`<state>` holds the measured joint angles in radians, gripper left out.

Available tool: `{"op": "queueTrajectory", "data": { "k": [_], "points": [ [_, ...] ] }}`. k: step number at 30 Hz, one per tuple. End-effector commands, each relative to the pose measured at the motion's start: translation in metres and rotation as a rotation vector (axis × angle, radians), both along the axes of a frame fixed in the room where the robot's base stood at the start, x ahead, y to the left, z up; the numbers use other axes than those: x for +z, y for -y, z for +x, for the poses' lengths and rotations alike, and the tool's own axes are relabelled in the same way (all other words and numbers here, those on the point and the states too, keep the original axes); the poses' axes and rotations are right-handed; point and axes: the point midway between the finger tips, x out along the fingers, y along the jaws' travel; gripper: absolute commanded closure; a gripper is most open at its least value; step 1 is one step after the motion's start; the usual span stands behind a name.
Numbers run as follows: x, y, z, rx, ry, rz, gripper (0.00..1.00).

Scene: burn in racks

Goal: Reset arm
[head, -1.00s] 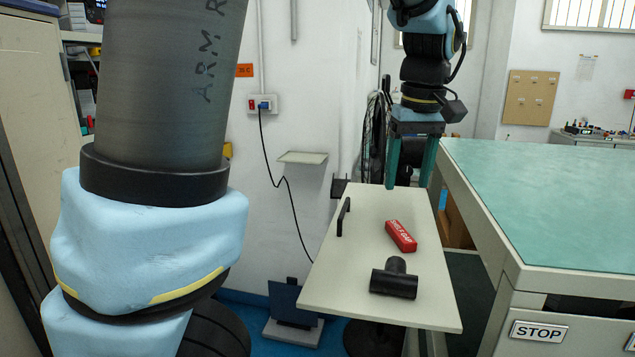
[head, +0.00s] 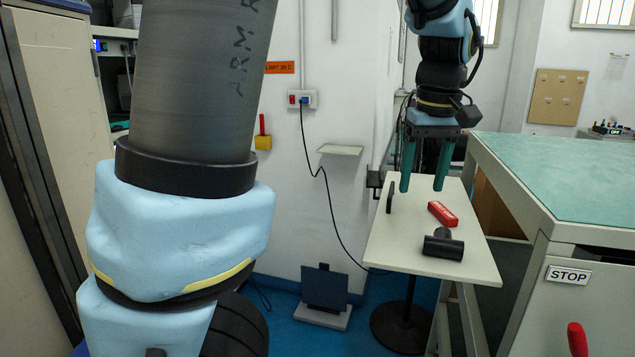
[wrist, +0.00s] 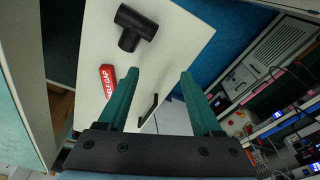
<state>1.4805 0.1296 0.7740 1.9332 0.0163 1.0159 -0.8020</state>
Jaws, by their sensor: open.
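My gripper (head: 425,180) is open and empty, its two green fingers pointing down over the back part of a small white table (head: 395,240). In the wrist view my gripper (wrist: 160,85) also shows open, with nothing between the fingers. A red block (head: 442,213) with white lettering lies on the table, and it also shows in the wrist view (wrist: 107,80). A black T-shaped pipe piece (head: 443,245) lies nearer the front of the table. The fingers appear apart from all of these.
A green-topped bench (head: 570,175) with a STOP sign (head: 568,275) stands to the right of the table. A wall shelf (head: 340,150) and a hanging cable are to the left. A dark panel on a grey base (head: 323,315) sits on the blue floor.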

Motion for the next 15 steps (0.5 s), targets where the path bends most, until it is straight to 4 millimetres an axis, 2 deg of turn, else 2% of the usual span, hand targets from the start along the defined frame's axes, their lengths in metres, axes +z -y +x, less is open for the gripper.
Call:
{"op": "queueTrajectory", "data": {
  "k": [8,15],
  "points": [
    [-0.017,-0.024,0.010,-0.010,-0.011,-0.002,0.34],
    [-0.040,-0.060,0.019,-0.029,-0.025,-0.006,0.34]
  ]
}}
